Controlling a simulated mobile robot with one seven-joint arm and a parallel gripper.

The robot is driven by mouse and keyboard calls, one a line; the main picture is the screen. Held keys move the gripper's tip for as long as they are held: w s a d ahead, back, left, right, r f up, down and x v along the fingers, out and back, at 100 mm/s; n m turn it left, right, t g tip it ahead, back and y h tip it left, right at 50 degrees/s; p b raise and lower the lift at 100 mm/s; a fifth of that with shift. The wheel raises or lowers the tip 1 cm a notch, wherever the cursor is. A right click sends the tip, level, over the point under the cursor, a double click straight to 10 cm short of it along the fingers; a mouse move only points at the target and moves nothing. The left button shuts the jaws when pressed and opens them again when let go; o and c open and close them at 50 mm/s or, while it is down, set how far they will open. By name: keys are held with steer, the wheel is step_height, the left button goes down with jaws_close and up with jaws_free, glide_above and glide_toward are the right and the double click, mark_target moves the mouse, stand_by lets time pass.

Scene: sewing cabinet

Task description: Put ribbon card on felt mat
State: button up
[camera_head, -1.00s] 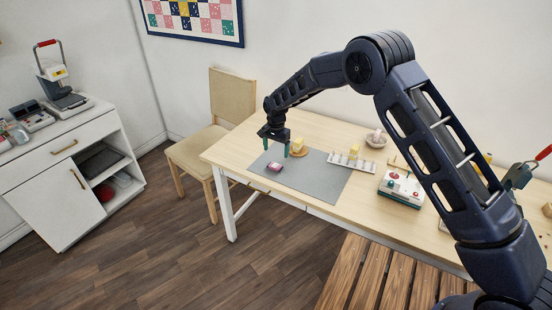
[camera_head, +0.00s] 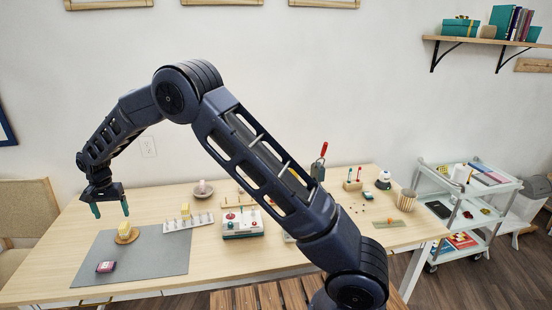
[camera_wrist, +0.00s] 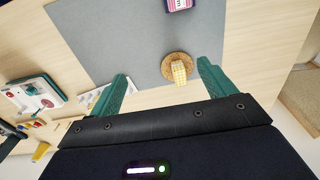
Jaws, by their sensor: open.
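The grey felt mat (camera_head: 165,262) lies flat on the left part of the table. A small magenta item with a pale label (camera_head: 106,267), which looks like the ribbon card, lies on the mat near its front left. It shows partly at the top edge of the wrist view (camera_wrist: 180,5). My gripper (camera_head: 111,208) is open and empty, raised above the table at the mat's back edge, apart from the card. In the wrist view its teal fingers (camera_wrist: 162,72) are spread with nothing between them.
A white rack (camera_head: 188,222) and a red-topped machine (camera_head: 242,224) stand to the right. The mat's middle is clear.

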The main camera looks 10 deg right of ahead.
steer(key=w+d+r, duration=0.2)
steer(key=d+r, duration=0.4)
steer(key=d, duration=0.4)
steer(key=w+d+r+t+y, duration=0.1)
steer(key=w+d+r, duration=0.2)
steer(key=d+r, duration=0.5)
steer(key=w+d+r, duration=0.2)
steer(key=d+r, duration=0.3)
steer(key=d, duration=0.6)
steer(key=s+d+r+t, duration=0.1)
steer(key=s+d+r, duration=0.25)
steer(key=d, duration=0.65)
steer(key=s+d+r, duration=0.2)
steer(key=d+r, duration=0.2)
steer(key=d, duration=0.5)
steer(key=s+d+f+t+h, duration=0.1)
steer(key=s+d+f+t, duration=0.1)
steer(key=s+d, duration=1.9)
steer(key=shift+s+d+f, duration=0.25)
steer(key=shift+s+f, duration=0.05)
steer(key=shift+s, duration=0.25)
